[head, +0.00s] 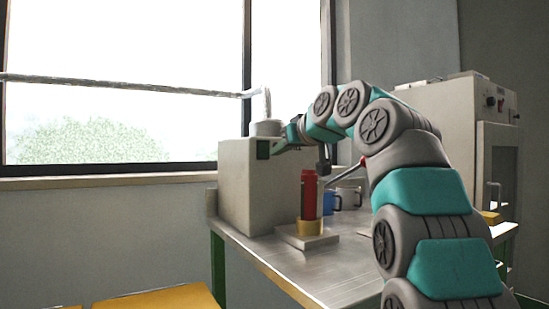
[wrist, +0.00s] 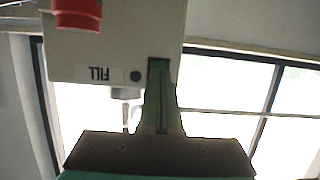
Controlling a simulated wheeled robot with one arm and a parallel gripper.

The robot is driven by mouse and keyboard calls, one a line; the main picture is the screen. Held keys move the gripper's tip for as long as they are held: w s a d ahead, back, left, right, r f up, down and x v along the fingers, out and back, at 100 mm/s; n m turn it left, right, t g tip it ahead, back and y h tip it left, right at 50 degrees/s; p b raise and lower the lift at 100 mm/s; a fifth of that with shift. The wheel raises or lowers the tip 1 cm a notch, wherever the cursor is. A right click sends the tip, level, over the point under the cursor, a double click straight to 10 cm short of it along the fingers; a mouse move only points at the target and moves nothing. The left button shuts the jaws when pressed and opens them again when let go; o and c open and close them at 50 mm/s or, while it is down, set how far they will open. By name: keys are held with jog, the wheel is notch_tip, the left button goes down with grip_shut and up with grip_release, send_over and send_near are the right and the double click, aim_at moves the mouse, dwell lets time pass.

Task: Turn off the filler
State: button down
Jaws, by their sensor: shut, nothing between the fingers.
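The filler (head: 245,185) is a pale box on the metal table, with a pipe on top. In the wrist view, which is upside down, its front (wrist: 100,45) carries a FILL label (wrist: 98,73) and a small dark round button (wrist: 136,76). My gripper (head: 268,149) is at the upper part of the filler in the head view. In the wrist view my gripper (wrist: 159,66) is shut and empty, its tip overlapping the filler's front beside the button. I cannot tell whether it touches. A red cylinder (head: 309,195) stands on a brass base in front of the filler.
The metal table (head: 335,272) has bare room at its front. A blue mug (head: 329,202) and a grey mug (head: 350,197) stand behind the red cylinder. A rod with a red knob (head: 362,161) slants up nearby. A grey cabinet (head: 460,110) stands at right, behind my arm.

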jog(key=s+d+b, duration=0.1)
jog(key=s+d, duration=0.3)
jog(key=s, duration=0.3)
jog(key=shift+s+d+r, duration=0.2)
jog(key=shift+d+r, duration=0.15)
jog(key=shift+d, duration=0.05)
